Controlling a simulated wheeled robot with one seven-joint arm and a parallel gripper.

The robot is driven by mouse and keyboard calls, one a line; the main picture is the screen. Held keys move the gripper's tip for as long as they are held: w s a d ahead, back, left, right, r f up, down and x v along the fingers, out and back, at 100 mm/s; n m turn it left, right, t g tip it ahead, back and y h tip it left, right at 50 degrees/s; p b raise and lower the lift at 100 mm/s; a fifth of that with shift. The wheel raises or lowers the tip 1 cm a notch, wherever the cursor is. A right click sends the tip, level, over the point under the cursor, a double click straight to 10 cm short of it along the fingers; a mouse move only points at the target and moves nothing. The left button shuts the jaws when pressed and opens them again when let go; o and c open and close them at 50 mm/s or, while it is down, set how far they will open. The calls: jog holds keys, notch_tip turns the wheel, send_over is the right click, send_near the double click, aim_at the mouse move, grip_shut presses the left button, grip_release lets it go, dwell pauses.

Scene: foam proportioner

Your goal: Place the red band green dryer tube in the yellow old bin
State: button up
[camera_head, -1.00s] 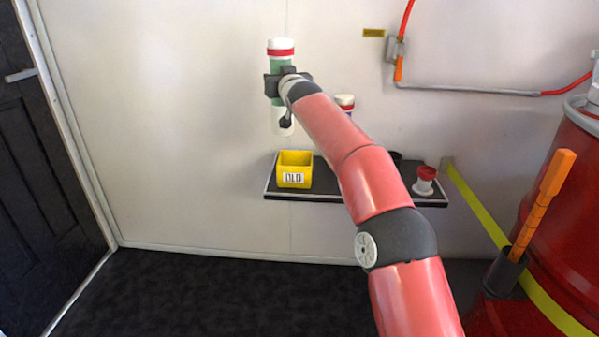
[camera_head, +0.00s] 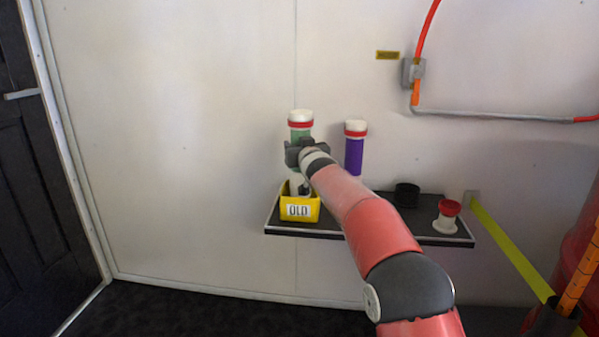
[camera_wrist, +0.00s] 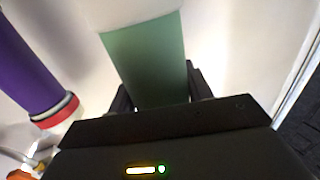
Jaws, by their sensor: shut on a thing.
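The green dryer tube (camera_head: 300,132) has a white cap and a red band near its top. It stands upright in my gripper (camera_head: 303,155), which is shut on its middle. Its white lower end shows inside the mouth of the yellow bin (camera_head: 313,212), marked OLD, on the shelf. The bin's front wall hides the tube's bottom, so I cannot tell whether it touches the bin floor. The wrist view shows the tube's green body (camera_wrist: 148,58) between my fingers.
A purple tube (camera_head: 354,155) with a white cap and red band stands right of the bin. A black ring-shaped holder (camera_head: 407,195) and a small white container with a red top (camera_head: 447,216) are farther right on the black shelf (camera_head: 345,228). The wall left of the bin is bare.

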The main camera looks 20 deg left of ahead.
notch_tip(320, 180, down, 5)
jog(key=shift+r+b, duration=0.1)
jog(key=shift+b, duration=0.45)
jog(key=o, duration=1.3)
jog(key=shift+c, duration=0.2)
jog(key=shift+s, duration=0.1)
jog(key=b+v, duration=0.3)
jog(key=v, duration=0.9)
jog(key=shift+d, duration=0.1)
